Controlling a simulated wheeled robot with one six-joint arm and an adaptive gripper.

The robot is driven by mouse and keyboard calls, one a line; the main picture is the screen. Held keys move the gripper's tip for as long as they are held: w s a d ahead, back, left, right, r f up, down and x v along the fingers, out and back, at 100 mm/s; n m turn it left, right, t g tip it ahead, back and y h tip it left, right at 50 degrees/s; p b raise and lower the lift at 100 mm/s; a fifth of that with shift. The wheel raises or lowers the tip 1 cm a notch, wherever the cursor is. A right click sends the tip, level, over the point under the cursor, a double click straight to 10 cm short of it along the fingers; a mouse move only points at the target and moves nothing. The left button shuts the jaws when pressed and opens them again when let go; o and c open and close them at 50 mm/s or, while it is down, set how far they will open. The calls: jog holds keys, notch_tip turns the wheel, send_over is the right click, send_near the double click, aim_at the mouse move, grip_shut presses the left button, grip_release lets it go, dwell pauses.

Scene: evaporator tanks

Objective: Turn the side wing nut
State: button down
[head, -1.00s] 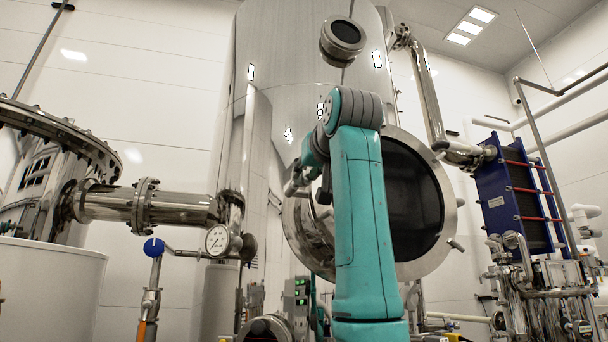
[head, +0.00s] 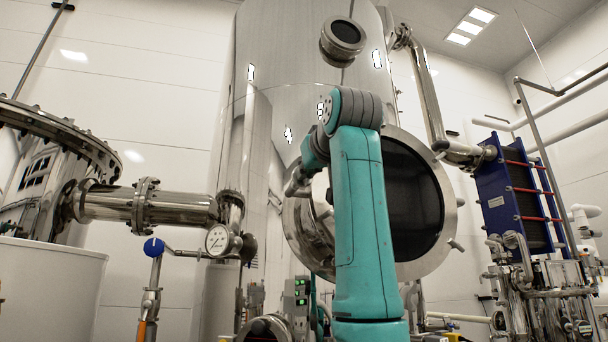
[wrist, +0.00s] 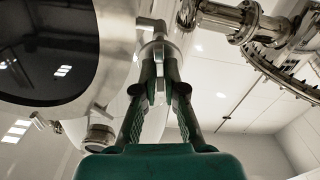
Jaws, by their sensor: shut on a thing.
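The side wing nut (wrist: 152,25) is a bright metal piece at the rim of the round door (wrist: 116,45) in the wrist view. My gripper (wrist: 158,60) is shut on it, with its fingertips on either side of the metal; the fingers hide part of it. In the head view my gripper (head: 293,188) is at the left rim of the steel door (head: 425,263) with the dark glass. My own arm covers part of the door, and the wing nut cannot be made out clearly there.
The tall steel tank (head: 290,100) stands behind my arm. A flanged pipe (head: 110,204) with a pressure gauge (head: 218,240) is at the left. A blue plate heat exchanger (head: 512,200) stands at the right. Another rim fastener (wrist: 38,121) shows lower left in the wrist view.

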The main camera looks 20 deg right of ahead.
jog(key=shift+n, duration=1.1)
jog(key=shift+n, duration=1.1)
jog(key=shift+n, duration=1.2)
